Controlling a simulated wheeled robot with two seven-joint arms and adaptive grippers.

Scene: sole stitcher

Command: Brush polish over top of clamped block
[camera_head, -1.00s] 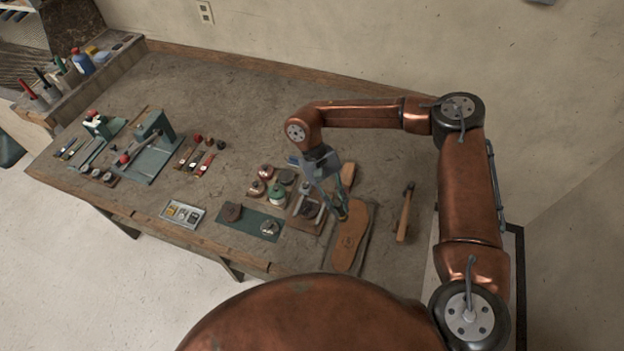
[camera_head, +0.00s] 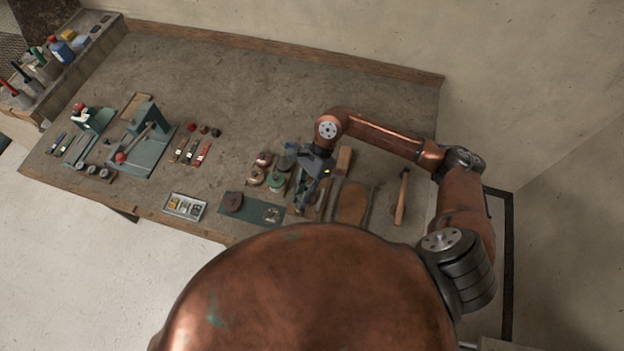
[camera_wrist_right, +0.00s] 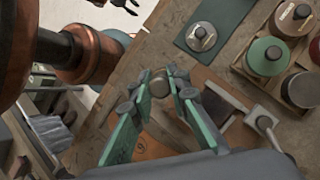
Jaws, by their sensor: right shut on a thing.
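My right gripper (camera_head: 308,201) is over the right part of the bench, above the clamp's wooden base. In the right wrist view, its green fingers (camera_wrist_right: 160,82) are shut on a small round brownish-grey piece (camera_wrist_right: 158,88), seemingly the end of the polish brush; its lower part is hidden. The clamp's metal part (camera_wrist_right: 262,122) shows on the wooden base beside the fingers. The clamped block itself is largely hidden by my gripper. A dark claw shape at the top edge of the wrist view may be my left gripper; its jaws are unclear.
Round tins (camera_head: 277,181) stand left of the clamp. A tan sole (camera_head: 352,204) lies right of it, then a hammer (camera_head: 402,197). A green mat (camera_head: 236,212) and a small tray (camera_head: 184,206) lie to the left. The bench's back middle is clear.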

